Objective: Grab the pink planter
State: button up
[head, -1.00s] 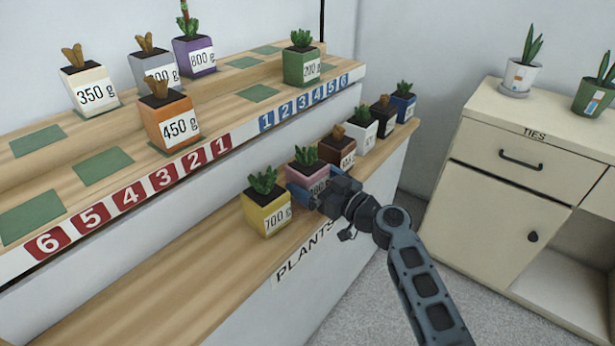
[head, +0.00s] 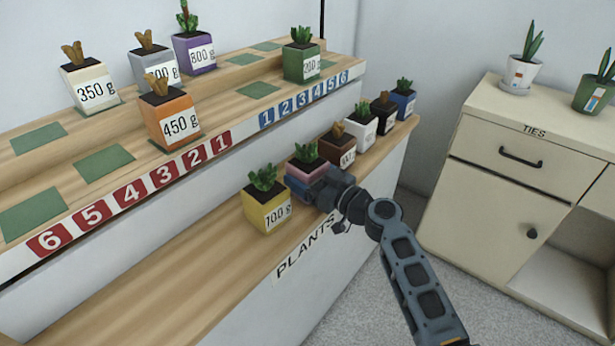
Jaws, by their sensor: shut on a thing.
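The pink planter (head: 308,170) holds a green succulent and stands in the row on the lower wooden shelf, between a yellow planter and a brown one. My gripper (head: 308,186) reaches in from the front right and is shut on the pink planter. A dark finger lies along its lower front left, and the gripper body hides most of its front and its label. I cannot tell whether its base is on the shelf or slightly raised.
The yellow 700 g planter (head: 267,205) stands close on the left, the brown planter (head: 337,147) close on the right. White (head: 361,126), black (head: 383,109) and blue (head: 403,100) planters stand farther along. The upper shelf holds an orange planter (head: 170,119) and several others. A cream cabinet (head: 500,190) stands at right.

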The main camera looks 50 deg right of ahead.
jog(key=shift+c, duration=0.5)
jog(key=shift+r, duration=0.1)
